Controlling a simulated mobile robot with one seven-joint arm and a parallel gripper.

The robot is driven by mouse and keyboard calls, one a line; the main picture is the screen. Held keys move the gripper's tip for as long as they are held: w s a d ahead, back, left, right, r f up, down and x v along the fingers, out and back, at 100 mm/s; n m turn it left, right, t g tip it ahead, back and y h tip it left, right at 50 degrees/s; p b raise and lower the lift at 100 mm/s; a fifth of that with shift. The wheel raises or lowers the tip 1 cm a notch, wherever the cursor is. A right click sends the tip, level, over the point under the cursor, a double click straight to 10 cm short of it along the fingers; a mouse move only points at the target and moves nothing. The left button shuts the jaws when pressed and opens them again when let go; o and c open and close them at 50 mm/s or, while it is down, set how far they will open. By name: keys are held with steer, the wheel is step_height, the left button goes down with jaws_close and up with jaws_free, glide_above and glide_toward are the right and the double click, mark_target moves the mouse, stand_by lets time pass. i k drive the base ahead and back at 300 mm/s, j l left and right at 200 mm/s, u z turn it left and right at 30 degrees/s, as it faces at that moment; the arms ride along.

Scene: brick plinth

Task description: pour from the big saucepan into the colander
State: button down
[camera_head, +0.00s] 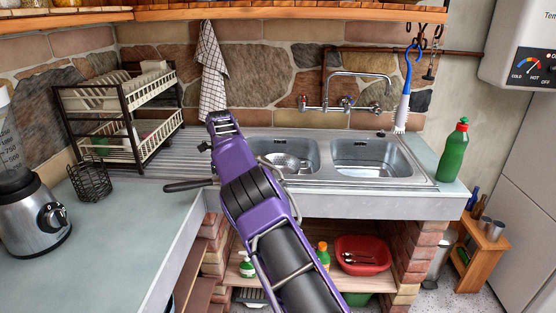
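A round metal bowl shape, which looks like the colander (284,161), sits in the left basin of the double sink (312,181). My purple arm hides part of that basin's left side. A dark handle (188,185) sticks out to the left from behind my arm, over the front edge of the counter. It may belong to the big saucepan, but the pan's body is hidden. My arm crosses the middle of the picture in front of the sink.
A dish rack (125,109) stands at the back left, with a wire basket (91,181) and a blender (34,213) nearer. A tap (358,78) rises behind the sink. A green bottle (453,152) stands on the right. The left counter's front is clear.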

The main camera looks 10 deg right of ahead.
mark_target(287, 164)
steer(key=i, duration=1.4)
